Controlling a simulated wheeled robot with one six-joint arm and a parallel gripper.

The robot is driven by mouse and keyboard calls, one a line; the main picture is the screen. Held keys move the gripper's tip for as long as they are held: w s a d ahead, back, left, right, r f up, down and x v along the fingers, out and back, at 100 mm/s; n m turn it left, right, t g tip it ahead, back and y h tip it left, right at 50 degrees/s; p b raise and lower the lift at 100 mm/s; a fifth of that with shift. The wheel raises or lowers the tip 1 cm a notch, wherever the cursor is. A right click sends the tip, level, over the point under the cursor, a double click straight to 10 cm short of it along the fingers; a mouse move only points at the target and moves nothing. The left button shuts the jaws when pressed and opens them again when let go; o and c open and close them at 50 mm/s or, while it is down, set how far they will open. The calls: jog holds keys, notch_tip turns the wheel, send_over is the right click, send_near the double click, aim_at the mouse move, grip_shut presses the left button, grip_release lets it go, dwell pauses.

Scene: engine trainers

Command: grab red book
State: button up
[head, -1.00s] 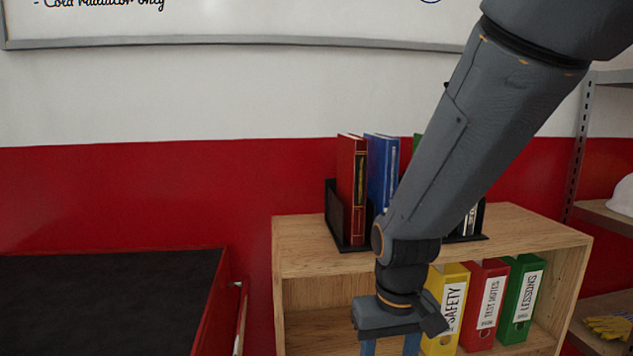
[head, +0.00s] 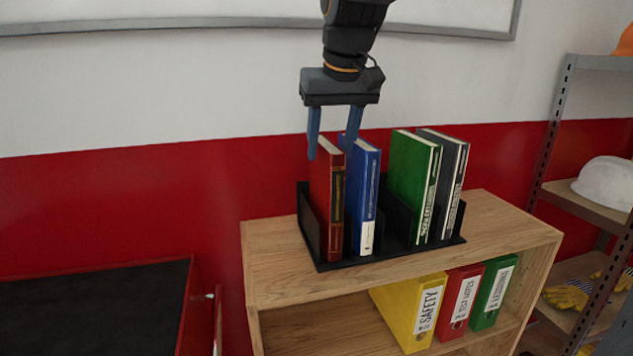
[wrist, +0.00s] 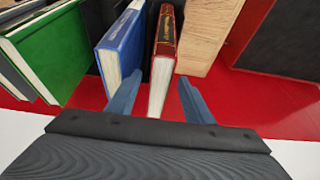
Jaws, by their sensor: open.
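The red book (head: 330,200) stands upright at the left end of a black book rack (head: 361,262) on top of a wooden shelf unit. My gripper (head: 330,154) is open and points down at the top of the red book, with a blue finger on each side of it. In the wrist view the red book (wrist: 162,65) lies between the two fingers (wrist: 155,105), and the gripper is empty. The blue book (head: 363,195) stands just right of the red book, close to the right finger; it also shows in the wrist view (wrist: 122,48).
A green book (head: 412,185) and a dark grey book (head: 446,180) stand further right in the rack. Several binders, including a yellow one (head: 405,310), sit on the shelf below. The wooden top (head: 268,265) is bare left of the rack. A metal rack (head: 556,130) stands at right.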

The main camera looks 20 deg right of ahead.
aim_at(325, 195)
jog(key=shift+w+r, duration=0.3)
jog(key=shift+r, duration=0.15)
jog(key=shift+w+d, duration=0.1)
jog(key=shift+w, duration=0.05)
jog(key=shift+a+p+x, duration=0.2)
jog(key=shift+p+x, duration=0.3)
jog(key=shift+x, duration=0.65)
jog(key=p+x, duration=0.1)
jog(key=x, duration=0.1)
jog(key=w+p+x, duration=0.1)
jog(key=x, duration=0.1)
jog(key=shift+s+d+r, duration=0.1)
jog(key=shift+r, duration=0.1)
jog(key=shift+w+f, duration=0.25)
jog(key=shift+f, duration=0.35)
jog(key=shift+f, duration=0.25)
grip_shut()
